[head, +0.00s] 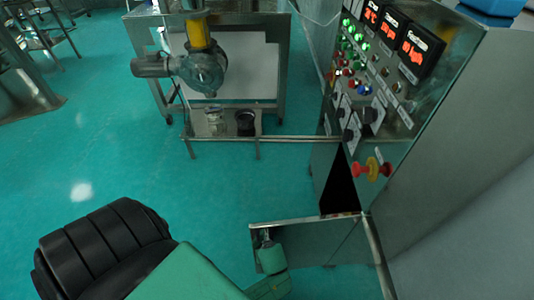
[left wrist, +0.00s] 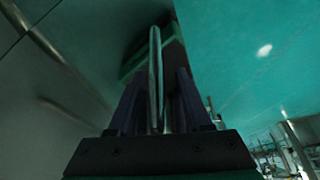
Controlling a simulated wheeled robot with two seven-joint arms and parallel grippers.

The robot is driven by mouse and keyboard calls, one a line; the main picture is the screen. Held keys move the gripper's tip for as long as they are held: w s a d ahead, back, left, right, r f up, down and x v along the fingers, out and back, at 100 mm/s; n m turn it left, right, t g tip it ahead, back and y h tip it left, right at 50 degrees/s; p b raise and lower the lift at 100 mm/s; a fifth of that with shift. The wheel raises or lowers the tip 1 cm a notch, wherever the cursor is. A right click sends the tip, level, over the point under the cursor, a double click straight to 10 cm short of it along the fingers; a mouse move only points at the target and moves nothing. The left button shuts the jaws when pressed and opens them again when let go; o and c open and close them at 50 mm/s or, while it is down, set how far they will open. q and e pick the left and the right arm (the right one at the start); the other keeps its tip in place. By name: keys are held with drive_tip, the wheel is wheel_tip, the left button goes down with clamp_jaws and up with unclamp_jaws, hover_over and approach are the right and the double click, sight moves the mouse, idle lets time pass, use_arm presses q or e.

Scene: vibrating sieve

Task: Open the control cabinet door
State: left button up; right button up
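The control cabinet (head: 455,130) stands at the right in the head view. Its lower door (head: 325,243) stands swung out from the cabinet front, and a dark opening (head: 338,185) shows behind it. My left gripper (head: 265,238) is small and partly unclear there, at the near face of the door by its free edge. In the left wrist view, the two dark fingers (left wrist: 159,85) stand apart, with a thin upright metal bar (left wrist: 155,60), apparently the door handle, between them. Gaps seem to show beside the bar. My right gripper is not in view.
A metal stand with a motor unit (head: 200,70) is at the back. The green floor (head: 130,130) at the left is clear.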

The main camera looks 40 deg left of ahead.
use_arm(q)
drive_tip(key=p+v, duration=0.6)
drive_tip(key=v, duration=0.1)
drive_tip(key=shift+r+p, duration=0.25)
drive_tip(key=shift+p, duration=0.05)
drive_tip(key=shift+d, duration=0.15)
drive_tip(key=s+a+f+m+g+h, duration=0.1)
drive_tip(key=s+a+f+m, duration=0.3)
drive_tip(key=s, duration=0.5)
drive_tip(key=s+a+f+m+g+h, duration=0.1)
drive_tip(key=s+a+f+m+h, duration=0.1)
drive_tip(key=s+a+f+m, duration=0.2)
drive_tip(key=s+f+m, duration=0.3)
drive_tip(key=s+f, duration=0.2)
drive_tip(key=f, duration=0.1)
drive_tip(key=shift+s+m, duration=0.2)
drive_tip(key=shift+m, duration=0.2)
